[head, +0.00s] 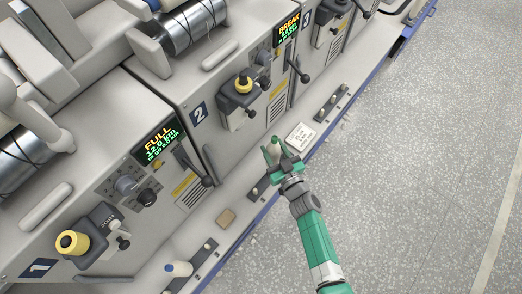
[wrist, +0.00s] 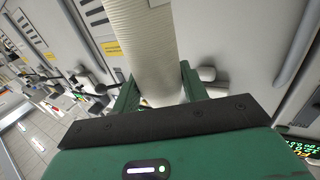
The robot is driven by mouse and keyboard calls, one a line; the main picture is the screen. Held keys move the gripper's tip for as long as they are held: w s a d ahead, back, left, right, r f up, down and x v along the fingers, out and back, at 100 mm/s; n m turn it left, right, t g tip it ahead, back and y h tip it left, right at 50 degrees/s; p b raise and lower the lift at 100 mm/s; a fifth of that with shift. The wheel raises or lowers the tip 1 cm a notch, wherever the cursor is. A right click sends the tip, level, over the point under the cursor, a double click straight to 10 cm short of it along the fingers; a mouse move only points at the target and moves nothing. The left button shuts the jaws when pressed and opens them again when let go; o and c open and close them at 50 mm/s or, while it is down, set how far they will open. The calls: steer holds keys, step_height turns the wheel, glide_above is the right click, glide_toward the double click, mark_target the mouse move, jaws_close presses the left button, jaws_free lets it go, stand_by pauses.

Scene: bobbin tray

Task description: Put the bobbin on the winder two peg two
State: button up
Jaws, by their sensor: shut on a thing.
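My gripper (head: 272,148) is shut on a cream bobbin (wrist: 145,45), which stands up between its green fingers in the wrist view. In the head view, the bobbin is small and partly hidden by the fingers. Winder two, marked by a blue number plate (head: 199,113), is up and left of my gripper. A dark peg bar (head: 260,189) lies on the ledge beside my gripper and is partly covered by it. Another peg bar (head: 332,102) lies farther up the ledge. I cannot tell which peg is peg two.
Winder one's display (head: 160,140) reads FULL; the farther display (head: 288,24) reads BREAK. A white card (head: 300,137) and a brown block (head: 226,217) lie on the ledge. The floor at right is clear.

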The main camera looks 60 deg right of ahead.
mark_target(276, 163)
steer(key=shift+f+b, duration=2.85)
steer(key=shift+f, duration=0.1)
steer(key=shift+f+b, duration=0.3)
steer(key=shift+f, duration=0.3)
steer(key=o, duration=0.7)
steer(key=shift+o, duration=0.2)
steer(key=p+v, duration=0.3)
steer(key=v, duration=0.8)
